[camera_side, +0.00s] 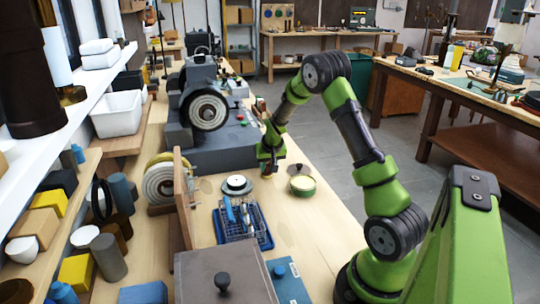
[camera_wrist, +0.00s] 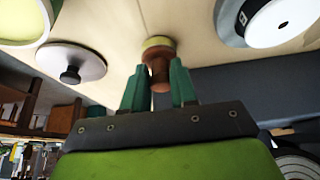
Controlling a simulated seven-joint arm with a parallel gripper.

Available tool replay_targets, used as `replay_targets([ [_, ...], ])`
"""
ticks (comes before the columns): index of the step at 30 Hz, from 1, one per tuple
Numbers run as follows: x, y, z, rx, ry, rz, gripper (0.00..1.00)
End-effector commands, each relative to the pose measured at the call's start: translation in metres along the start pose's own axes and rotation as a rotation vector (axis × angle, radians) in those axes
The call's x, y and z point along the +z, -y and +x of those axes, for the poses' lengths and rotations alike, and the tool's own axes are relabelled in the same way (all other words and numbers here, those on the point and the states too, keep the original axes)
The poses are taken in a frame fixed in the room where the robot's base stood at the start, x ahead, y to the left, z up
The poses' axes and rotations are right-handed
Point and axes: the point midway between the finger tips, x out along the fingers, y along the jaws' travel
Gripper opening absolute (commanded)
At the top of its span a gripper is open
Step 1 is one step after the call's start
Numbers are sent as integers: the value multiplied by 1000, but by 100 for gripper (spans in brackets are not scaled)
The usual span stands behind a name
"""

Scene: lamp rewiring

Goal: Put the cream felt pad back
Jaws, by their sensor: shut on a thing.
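My gripper (camera_wrist: 158,82) is shut on a small brown spool-shaped piece (camera_wrist: 159,64) with a pale yellow-cream end (camera_wrist: 157,42). Whether that end is the felt pad, I cannot tell. The teal fingers sit on either side of the brown part, and the cream end points away from the gripper, toward the bench. In the side view my gripper (camera_side: 268,165) is low over the bench, in front of the grey machine; the held piece is hard to make out there. No separate cream pad is clearly recognisable.
A round green-and-cream pot (camera_side: 302,188) stands right of my gripper; a knobbed lid (camera_wrist: 71,63) lies near it. A white-topped round part (camera_side: 237,185) stands left. A blue rack (camera_side: 243,225) of tools and a grey knobbed box (camera_side: 222,262) are nearer. The grey machine (camera_side: 215,150) stands behind.

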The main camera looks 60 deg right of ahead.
Motion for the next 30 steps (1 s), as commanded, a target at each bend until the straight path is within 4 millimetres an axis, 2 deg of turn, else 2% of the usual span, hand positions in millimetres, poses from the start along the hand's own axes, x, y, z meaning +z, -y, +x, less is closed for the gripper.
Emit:
replay_targets([
  [5, 2, 0, 3, 0, 0, 0, 0],
  [6, 1, 0, 3, 0, 0, 1, 32],
  [10, 1, 0, 2, 0, 0, 1, 52],
  [21, -1, 0, -3, 0, -1, 1, 53],
  [26, -1, 0, -28, -1, -4, 2, 53],
  [30, -2, 0, -59, -2, -6, 1, 53],
])
